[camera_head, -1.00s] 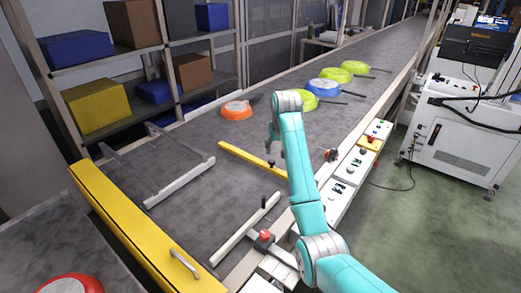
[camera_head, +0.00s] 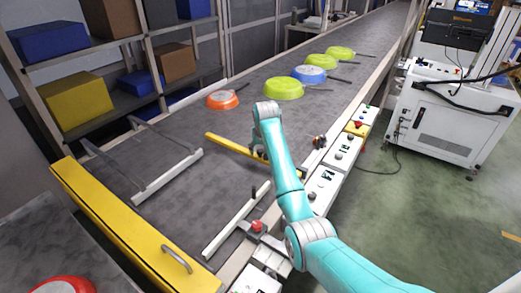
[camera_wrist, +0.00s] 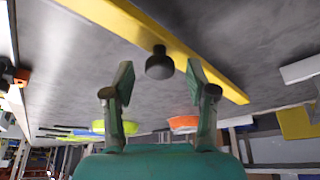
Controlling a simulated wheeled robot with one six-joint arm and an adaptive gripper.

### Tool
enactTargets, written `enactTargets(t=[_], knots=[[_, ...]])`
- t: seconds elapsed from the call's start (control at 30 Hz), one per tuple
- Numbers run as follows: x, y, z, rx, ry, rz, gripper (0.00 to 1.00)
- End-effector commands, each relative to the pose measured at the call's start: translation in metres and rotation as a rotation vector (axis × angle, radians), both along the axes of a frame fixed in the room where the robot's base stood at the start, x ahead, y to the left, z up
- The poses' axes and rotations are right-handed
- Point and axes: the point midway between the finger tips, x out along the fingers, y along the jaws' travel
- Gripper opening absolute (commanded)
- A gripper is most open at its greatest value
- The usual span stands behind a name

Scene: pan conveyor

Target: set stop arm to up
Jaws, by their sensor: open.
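The stop arm is a yellow bar (camera_head: 222,140) lying low across part of the conveyor belt. In the wrist view the yellow bar (camera_wrist: 205,70) runs diagonally across the top, with a dark round knob (camera_wrist: 160,65) on it. My gripper (camera_wrist: 160,92) is open and empty. Its two fingers stand apart, and the knob shows beyond and between the fingertips, with no contact seen. In the head view my gripper (camera_head: 255,146) hangs over the bar's right part, and my arm hides that part and the knob.
An orange pan (camera_head: 222,100), green pan (camera_head: 283,89) and blue pan (camera_head: 308,74) lie farther up the belt (camera_head: 170,135). A white rail (camera_head: 235,222) and control boxes (camera_head: 322,186) line the near edge. A yellow gate (camera_head: 120,225) crosses the lower left.

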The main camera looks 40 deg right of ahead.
Motion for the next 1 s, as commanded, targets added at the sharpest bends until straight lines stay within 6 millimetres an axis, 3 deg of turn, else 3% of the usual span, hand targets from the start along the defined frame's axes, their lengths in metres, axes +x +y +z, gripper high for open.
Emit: enactTargets(t=[0.3, 0.37, 0.53, 0.57, 1.0], knots=[[0.0011, -0.0005, -0.0025, 0.0, 0.0, 0.0, 0.57], [0.0011, -0.0005, -0.0025, 0.0, 0.0, 0.0, 0.44], [0.0009, -0.0004, -0.0025, 0.0, 0.0, 0.0, 0.02], [0.0009, -0.0004, -0.0024, 0.0, 0.0, 0.0, 0.0], [-0.0014, -0.0018, 0.0064, 0.018, -0.053, -0.002, 0.0]])
